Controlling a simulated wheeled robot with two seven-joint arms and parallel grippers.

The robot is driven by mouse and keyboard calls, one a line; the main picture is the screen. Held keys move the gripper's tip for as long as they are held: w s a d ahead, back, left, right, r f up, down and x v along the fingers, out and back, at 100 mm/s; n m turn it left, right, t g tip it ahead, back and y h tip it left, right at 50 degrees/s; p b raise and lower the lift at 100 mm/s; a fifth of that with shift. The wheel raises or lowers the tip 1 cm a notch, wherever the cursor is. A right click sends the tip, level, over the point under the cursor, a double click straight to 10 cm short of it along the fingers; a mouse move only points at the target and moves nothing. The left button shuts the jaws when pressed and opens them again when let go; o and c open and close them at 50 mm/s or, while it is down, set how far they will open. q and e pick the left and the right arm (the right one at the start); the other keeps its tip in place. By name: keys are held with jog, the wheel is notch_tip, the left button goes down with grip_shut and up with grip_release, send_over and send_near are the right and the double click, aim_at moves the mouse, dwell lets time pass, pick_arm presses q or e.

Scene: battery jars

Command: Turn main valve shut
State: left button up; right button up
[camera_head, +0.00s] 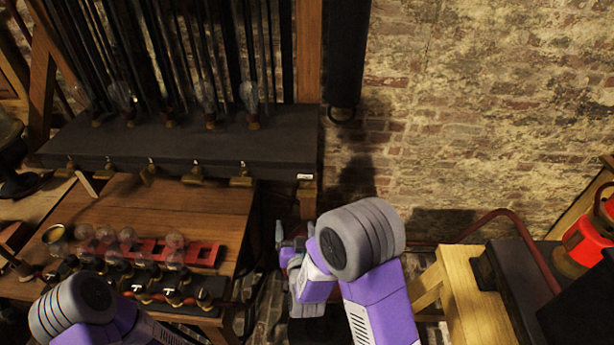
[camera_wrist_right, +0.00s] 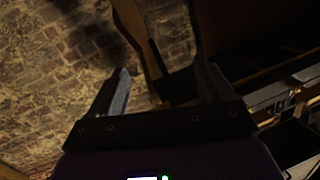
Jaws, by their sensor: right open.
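No part that I can name for sure as the main valve shows in either view. A row of small brass taps (camera_head: 195,173) hangs along the front of a dark shelf (camera_head: 290,130) in the head view, left of my right arm. My right gripper (camera_head: 283,237) is low beside the right end of the wooden table, partly hidden by its own arm. In the wrist view the right gripper (camera_wrist_right: 163,85) is open, with nothing between its fingers. Beyond the fingers are dark wooden beams and the brick wall. My left gripper is out of view; only its purple arm shows.
Glass bulbs and a red rack (camera_head: 205,254) stand on the wooden table (camera_head: 200,207). At right are a wooden stand (camera_head: 462,290), a red pipe (camera_head: 530,240) and a red object (camera_head: 588,240). A brick wall (camera_head: 480,110) closes the back.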

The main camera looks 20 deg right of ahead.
aim_at(306, 197)
jog(key=r+h, duration=0.1)
jog(key=r, duration=0.1)
jog(key=d+r+h+p, duration=0.1)
jog(key=r, duration=0.2)
jog(key=d+r+n+h+p, duration=0.1)
jog(key=r, duration=0.2)
jog(key=shift+s+d+r, duration=0.2)
jog(key=shift+s+d, duration=0.05)
jog(key=shift+s, duration=0.15)
jog(key=shift+w+d+h, duration=0.1)
jog(key=shift+w+h, duration=0.05)
jog(key=shift+h, duration=0.25)
jog(key=x, duration=0.7)
jog(key=shift+w, duration=0.1)
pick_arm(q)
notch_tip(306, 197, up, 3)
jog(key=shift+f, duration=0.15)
